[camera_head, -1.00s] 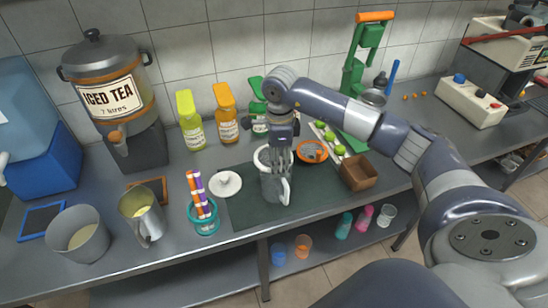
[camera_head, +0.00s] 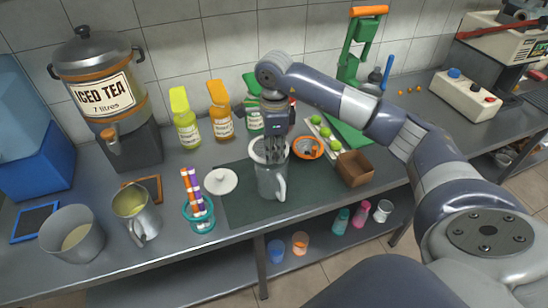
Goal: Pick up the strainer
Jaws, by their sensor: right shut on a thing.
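A strainer with a white ring rim (camera_head: 256,151) appears to sit at the mouth of a grey metal jug (camera_head: 270,184), partly hidden by my right gripper. The jug stands upright on a dark mat, its handle toward me. My right gripper (camera_head: 275,158) points down at the jug's mouth, with its fingers shut at the ring; the exact contact is hidden. My left gripper is not in view.
An orange-rimmed bowl (camera_head: 308,148) and a brown box (camera_head: 355,168) stand right of the jug. A white lid (camera_head: 221,181) and a teal holder (camera_head: 200,219) are left. Several bottles stand behind. Bare dark mat (camera_head: 236,206) lies in front.

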